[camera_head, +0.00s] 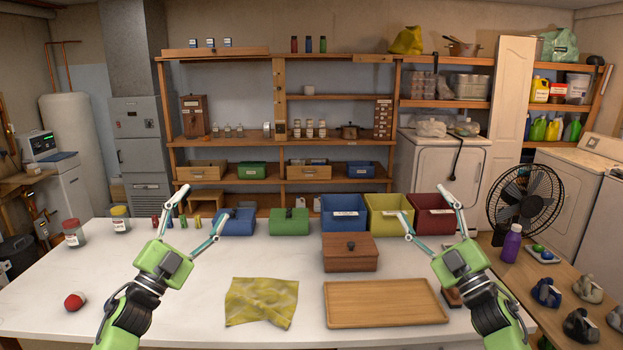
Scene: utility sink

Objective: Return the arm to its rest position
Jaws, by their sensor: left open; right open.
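My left gripper (204,216) is open and empty. It is raised over the left part of the white table, its fingers spread toward the back. My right gripper (424,216) is open and empty. It is raised over the right part of the table, in front of the yellow bin (389,205) and the dark red bin (431,222). Both green arms come in from the bottom of the view, one on each side. Neither gripper holds anything.
The white table (200,310) carries a yellow cloth (262,302), a wooden tray (385,303), a lidded wooden box (349,258) and a red-and-white ball (74,301). Blue bins and a green bin (289,222) line the back edge. A black fan (525,195) stands at right.

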